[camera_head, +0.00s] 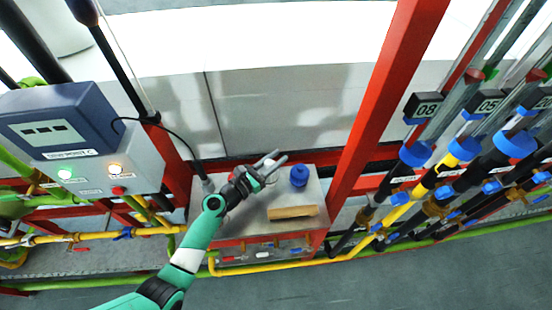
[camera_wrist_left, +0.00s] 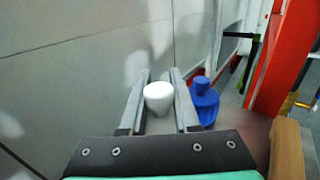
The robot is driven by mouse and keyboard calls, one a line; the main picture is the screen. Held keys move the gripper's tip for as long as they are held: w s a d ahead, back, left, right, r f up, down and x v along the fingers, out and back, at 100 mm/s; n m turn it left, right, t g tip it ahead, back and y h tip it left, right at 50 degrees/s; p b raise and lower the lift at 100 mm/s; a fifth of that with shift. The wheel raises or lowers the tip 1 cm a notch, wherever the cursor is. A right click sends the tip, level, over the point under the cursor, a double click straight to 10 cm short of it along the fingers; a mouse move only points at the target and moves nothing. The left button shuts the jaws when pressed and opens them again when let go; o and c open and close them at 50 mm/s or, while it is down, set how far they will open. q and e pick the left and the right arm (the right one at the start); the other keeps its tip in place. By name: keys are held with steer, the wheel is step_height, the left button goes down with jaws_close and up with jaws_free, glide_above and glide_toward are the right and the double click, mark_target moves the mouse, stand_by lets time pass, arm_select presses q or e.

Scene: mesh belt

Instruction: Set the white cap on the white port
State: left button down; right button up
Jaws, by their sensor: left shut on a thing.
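My left gripper (camera_head: 277,158) is above the back of a grey-topped bench. In the left wrist view, its two fingers (camera_wrist_left: 160,88) are shut on the white cap (camera_wrist_left: 158,97), a smooth rounded white piece between the fingertips. In the head view the fingers largely hide the cap. I cannot pick out the white port with certainty in either view. My right gripper is not in view.
A blue capped piece (camera_head: 299,177) stands on the bench (camera_head: 240,222), right of my left gripper, and shows in the wrist view (camera_wrist_left: 204,103). A wooden block (camera_head: 293,212) lies in front. A red post (camera_head: 375,120) rises at right; a control box (camera_head: 62,122) stands left.

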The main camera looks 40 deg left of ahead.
arm_select(q)
steer(key=shift+f+b, duration=0.85)
steer(key=shift+f, duration=0.45)
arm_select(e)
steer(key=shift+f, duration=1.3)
arm_select(q)
steer(key=shift+f, duration=0.25)
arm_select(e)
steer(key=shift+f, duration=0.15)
arm_select(q)
steer(key=shift+r, duration=0.15)
steer(key=shift+r+p, duration=0.7)
steer(key=shift+p, duration=0.05)
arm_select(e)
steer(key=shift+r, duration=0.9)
arm_select(q)
steer(key=shift+f+b, duration=0.6)
steer(key=shift+f, duration=0.1)
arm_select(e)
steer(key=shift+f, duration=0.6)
arm_select(q)
steer(key=shift+r+p, duration=0.7)
steer(key=shift+p, duration=0.05)
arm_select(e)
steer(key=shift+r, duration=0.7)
arm_select(q)
steer(key=shift+f+b, duration=0.8)
steer(key=shift+f, duration=0.05)
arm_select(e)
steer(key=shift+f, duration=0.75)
